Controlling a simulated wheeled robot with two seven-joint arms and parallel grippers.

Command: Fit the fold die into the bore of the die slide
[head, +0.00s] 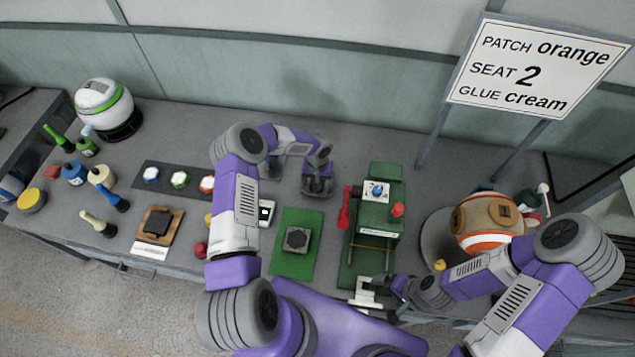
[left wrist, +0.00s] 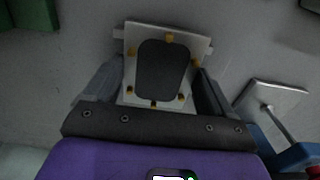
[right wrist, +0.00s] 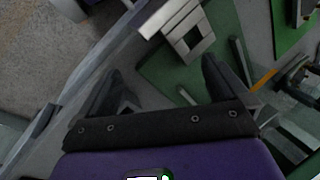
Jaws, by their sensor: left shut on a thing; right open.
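My left gripper (left wrist: 155,82) is shut on a pale plate with a dark rounded centre and several brass pins, which I take to be the fold die (left wrist: 130,72). In the head view the left gripper (head: 318,190) is over the back of the bench, left of the green press, and hides most of that piece. The die slide (head: 366,291) is a pale block at the press's near end; its square dark bore shows in the right wrist view (right wrist: 207,43). My right gripper (head: 390,287) is open and empty beside the slide, apart from it.
The green press (head: 378,218) stands between my arms, with a red handle (head: 345,207) on its left. A green mat (head: 285,268) carries a dark block (head: 297,238). Several bottles and a tray (head: 143,178) are at the left.

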